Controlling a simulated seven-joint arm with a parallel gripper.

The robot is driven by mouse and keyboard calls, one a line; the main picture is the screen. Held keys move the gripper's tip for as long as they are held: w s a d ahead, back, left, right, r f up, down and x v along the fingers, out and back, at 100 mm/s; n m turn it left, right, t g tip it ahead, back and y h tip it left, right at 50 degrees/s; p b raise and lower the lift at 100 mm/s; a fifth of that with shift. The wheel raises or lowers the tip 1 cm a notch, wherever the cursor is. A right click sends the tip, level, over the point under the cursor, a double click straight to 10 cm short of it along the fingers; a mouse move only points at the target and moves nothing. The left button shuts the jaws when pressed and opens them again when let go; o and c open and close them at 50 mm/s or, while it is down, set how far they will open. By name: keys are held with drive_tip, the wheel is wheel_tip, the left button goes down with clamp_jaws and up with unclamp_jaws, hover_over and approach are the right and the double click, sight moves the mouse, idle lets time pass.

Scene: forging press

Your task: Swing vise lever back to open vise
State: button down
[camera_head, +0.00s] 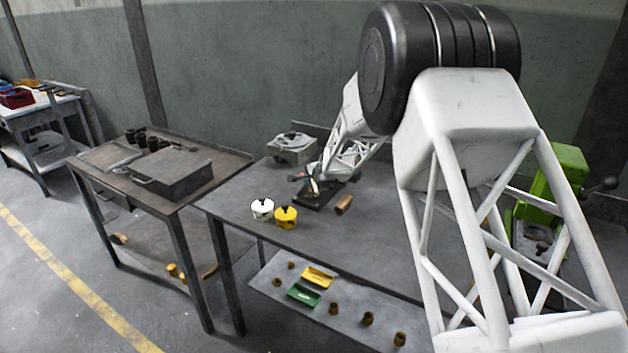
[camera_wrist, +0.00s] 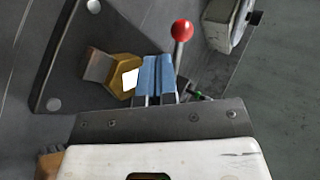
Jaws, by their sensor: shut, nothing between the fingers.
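The vise's dark base plate (camera_wrist: 62,88) fills the left of the wrist view; in the head view the vise (camera_head: 322,202) sits on the middle bench. A brass hexagonal piece (camera_wrist: 117,72) sits at the vise, with a bright white patch on its face. The vise lever has a red ball knob (camera_wrist: 182,30) on a metal rod. My gripper (camera_wrist: 157,60) is shut and empty, its blue fingers between the brass piece and the lever rod. I cannot tell whether they touch either one. In the head view my arm partly hides the vise.
A white gauge pot (camera_head: 262,210), a yellow pot (camera_head: 286,218) and a brown cylinder (camera_head: 344,205) stand near the vise. A grey box-shaped device (camera_head: 292,150) is behind it. A green machine (camera_head: 560,185) stands at right. The bench's front middle (camera_head: 345,245) is clear.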

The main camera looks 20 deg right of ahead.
drive_tip(key=shift+w+a+f, duration=0.15)
drive_tip(key=shift+w, duration=0.5)
drive_tip(key=shift+w+a+f, duration=0.2)
drive_tip(key=shift+w, duration=0.45)
drive_tip(key=shift+w+a+f, duration=0.15)
drive_tip(key=shift+w, duration=0.5)
